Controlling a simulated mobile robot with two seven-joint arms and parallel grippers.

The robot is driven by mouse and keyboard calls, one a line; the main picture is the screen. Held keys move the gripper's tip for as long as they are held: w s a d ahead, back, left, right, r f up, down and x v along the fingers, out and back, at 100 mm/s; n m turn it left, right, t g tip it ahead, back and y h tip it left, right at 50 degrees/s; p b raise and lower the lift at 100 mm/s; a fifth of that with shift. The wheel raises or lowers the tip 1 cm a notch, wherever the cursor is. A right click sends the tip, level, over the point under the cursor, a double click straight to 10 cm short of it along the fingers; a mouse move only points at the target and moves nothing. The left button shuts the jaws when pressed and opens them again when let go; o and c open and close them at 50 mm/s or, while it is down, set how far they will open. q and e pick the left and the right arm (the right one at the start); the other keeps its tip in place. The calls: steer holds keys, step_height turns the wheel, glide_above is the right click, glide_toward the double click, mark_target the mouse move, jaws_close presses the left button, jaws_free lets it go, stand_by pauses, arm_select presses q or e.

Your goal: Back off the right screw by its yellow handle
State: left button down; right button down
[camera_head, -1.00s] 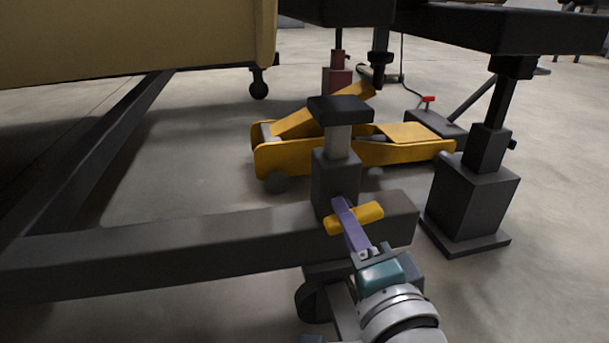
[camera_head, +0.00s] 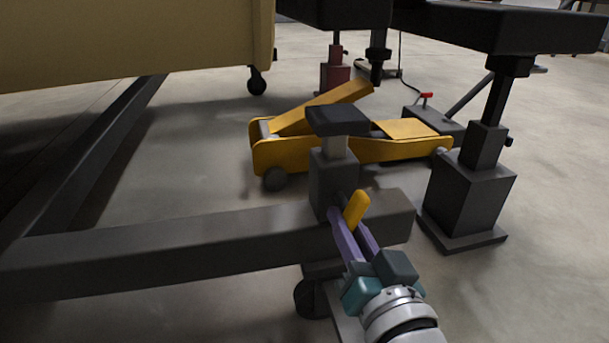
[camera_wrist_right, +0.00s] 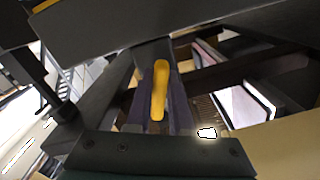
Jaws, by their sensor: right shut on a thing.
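A dark screw jack (camera_head: 327,177) stands on the end of a dark beam, with a short light shaft (camera_head: 335,147) and a black pad (camera_head: 337,121) on top. Its yellow handle (camera_head: 357,205) sticks out from the near side and is tilted close to upright. My right gripper (camera_head: 350,226) is shut on the yellow handle, with a purple finger on each side. In the right wrist view the handle (camera_wrist_right: 159,90) lies lengthwise between the two fingers. My left gripper is not in view.
The dark beam (camera_head: 170,252) runs across the front. A yellow floor jack (camera_head: 392,150) stands behind the screw jack. A dark stand (camera_head: 470,195) is to the right. A caster (camera_head: 308,298) is under the beam end. A large yellow body (camera_head: 130,40) hangs at upper left.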

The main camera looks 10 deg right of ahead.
steer(key=n, duration=0.4)
steer(key=shift+d+n, duration=0.2)
steer(key=shift+n, duration=0.2)
stand_by(0.4)
steer(key=c, duration=0.8)
jaws_free()
steer(key=shift+s+p, duration=0.25)
steer(key=shift+p, duration=0.1)
steer(key=s+p, duration=0.4)
steer(key=s, duration=0.5)
steer(key=shift+s+d, duration=0.25)
